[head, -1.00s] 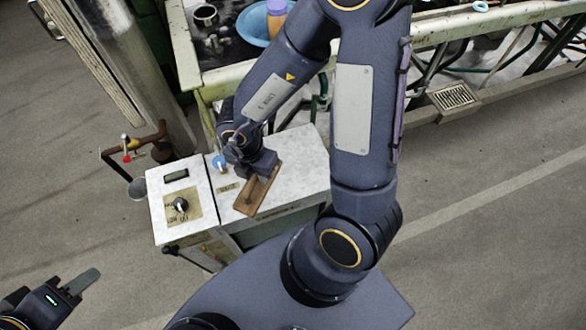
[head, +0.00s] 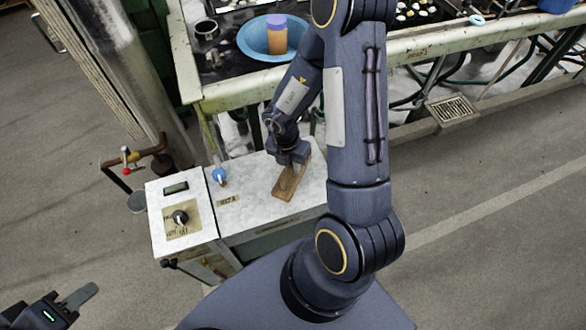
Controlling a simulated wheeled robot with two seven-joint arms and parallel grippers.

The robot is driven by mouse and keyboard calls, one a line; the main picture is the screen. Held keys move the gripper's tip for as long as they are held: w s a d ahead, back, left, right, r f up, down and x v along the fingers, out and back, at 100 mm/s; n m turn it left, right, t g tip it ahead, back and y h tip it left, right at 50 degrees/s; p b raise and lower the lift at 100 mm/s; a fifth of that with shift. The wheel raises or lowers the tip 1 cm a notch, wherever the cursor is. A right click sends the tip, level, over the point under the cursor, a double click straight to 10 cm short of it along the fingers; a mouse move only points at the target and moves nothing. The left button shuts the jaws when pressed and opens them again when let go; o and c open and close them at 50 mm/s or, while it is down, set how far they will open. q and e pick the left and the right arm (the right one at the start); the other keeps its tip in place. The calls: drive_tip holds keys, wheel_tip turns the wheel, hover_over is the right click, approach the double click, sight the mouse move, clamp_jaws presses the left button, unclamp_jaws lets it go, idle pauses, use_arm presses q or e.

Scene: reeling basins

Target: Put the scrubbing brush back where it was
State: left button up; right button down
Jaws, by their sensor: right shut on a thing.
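I cannot tell whether the brush touches the cabinet top. My left gripper (head: 78,297) is at the lower left, away from the cabinet. Only one finger of it shows clearly, so its opening cannot be read.
A black dial (head: 180,217) is on the left panel.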

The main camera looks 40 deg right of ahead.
drive_tip(key=shift+w+d+f, duration=0.1)
drive_tip(key=shift+d+f, duration=0.05)
drive_tip(key=shift+f, duration=0.8)
drive_tip(key=shift+d+f, duration=0.15)
drive_tip(key=shift+f, duration=0.75)
drive_tip(key=c, duration=1.4)
unclamp_jaws()
